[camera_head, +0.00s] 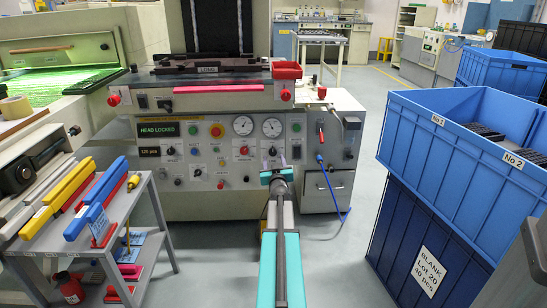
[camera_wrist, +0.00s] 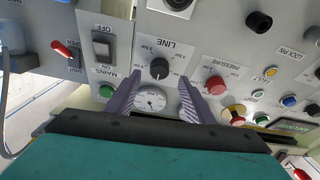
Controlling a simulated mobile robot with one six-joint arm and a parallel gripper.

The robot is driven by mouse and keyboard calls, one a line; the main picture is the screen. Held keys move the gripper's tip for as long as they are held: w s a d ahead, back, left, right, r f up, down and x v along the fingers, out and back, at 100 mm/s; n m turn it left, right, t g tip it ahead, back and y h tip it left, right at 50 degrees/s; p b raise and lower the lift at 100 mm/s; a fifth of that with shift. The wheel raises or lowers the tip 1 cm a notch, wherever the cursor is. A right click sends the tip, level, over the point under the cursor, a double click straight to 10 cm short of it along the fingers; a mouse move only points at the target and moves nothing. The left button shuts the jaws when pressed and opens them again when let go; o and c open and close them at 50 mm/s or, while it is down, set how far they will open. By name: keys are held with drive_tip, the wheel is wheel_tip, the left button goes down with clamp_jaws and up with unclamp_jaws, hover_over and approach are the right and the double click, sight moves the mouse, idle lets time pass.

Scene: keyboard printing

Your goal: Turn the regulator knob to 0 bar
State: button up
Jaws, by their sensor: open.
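A black knob under the word LINE, with small bar marks around it, shows in the wrist view (camera_wrist: 159,69) and on the machine's panel in the head view (camera_head: 272,151). It looks like the regulator knob; which mark it points to is too small to read. A round white gauge belonging with it shows in the wrist view (camera_wrist: 150,101) and above the knob in the head view (camera_head: 272,128). My gripper (camera_wrist: 161,82) is open and empty, its purple fingers either side of the knob in the picture. I cannot tell whether they touch it. In the head view my gripper (camera_head: 275,165) is just below the knob.
A red PRESSURE knob (camera_wrist: 215,85) and a red emergency button (camera_wrist: 234,115) are close to one side. A MAINS switch (camera_wrist: 101,47) is on the other. A tool cart (camera_head: 95,240) stands left and blue crates (camera_head: 440,150) stand right. Floor between is free.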

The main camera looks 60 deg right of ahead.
sight(273, 153)
drive_tip(key=shift+b+x, duration=0.55)
drive_tip(key=shift+x, duration=1.9)
drive_tip(key=c, duration=1)
drive_tip(key=shift+d, duration=0.2)
drive_tip(key=shift+c, duration=0.2)
drive_tip(key=shift+a, duration=0.2)
